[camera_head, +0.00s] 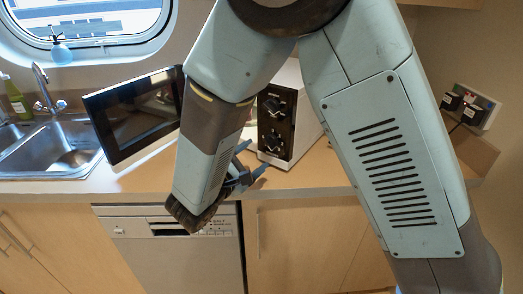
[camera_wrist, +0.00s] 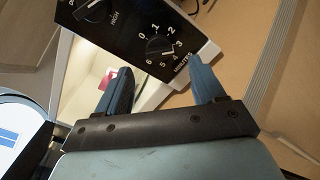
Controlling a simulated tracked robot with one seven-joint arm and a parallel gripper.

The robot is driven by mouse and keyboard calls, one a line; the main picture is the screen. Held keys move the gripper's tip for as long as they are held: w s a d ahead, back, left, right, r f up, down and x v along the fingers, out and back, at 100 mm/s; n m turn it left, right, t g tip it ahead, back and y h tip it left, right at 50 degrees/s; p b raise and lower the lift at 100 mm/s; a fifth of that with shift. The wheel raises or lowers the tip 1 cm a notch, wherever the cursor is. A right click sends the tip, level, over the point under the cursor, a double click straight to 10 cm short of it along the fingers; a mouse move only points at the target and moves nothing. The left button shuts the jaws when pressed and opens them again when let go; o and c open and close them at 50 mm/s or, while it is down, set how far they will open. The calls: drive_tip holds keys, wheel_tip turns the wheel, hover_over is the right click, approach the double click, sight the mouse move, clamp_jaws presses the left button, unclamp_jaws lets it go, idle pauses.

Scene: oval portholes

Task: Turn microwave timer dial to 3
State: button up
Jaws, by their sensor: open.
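The microwave has a black control panel (camera_head: 277,122) with an upper and a lower dial. Its door (camera_head: 133,115) stands open to the left. In the head view my gripper (camera_head: 254,172) is low in front of the microwave, partly hidden by my arm.
The counter (camera_head: 320,175) is clear to the right of the microwave. A sink (camera_head: 50,150) with a tap and a green bottle (camera_head: 16,98) is at the left. A dishwasher (camera_head: 165,245) is below. A wall socket with plugs (camera_head: 470,106) is at the right.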

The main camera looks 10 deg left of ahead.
drive_tip(key=v, duration=0.7)
drive_tip(key=shift+s+a, duration=0.15)
drive_tip(key=shift+s, duration=0.2)
drive_tip(key=w+d+r+m+g+h, duration=0.1)
drive_tip(key=w+d+r+m+g, duration=0.2)
drive_tip(key=d, duration=0.5)
drive_tip(key=d+r+m+g+h, duration=0.1)
drive_tip(key=d+r+m+g, duration=0.1)
drive_tip(key=d+m+g, duration=0.45)
drive_tip(key=w+d+r+m+g+h, duration=0.1)
drive_tip(key=w+d+r+g, duration=0.1)
drive_tip(key=d, duration=0.8)
drive_tip(key=s+d+r+m+y, duration=0.4)
drive_tip(key=s+d+m+y, duration=0.1)
drive_tip(key=d+m, duration=0.1)
drive_tip(key=s+d+r+m+y, duration=0.5)
drive_tip(key=d, duration=0.4)
drive_tip(key=shift+d+m+t, duration=0.25)
drive_tip(key=shift+m+t, duration=0.1)
drive_tip(key=shift+c, duration=0.3)
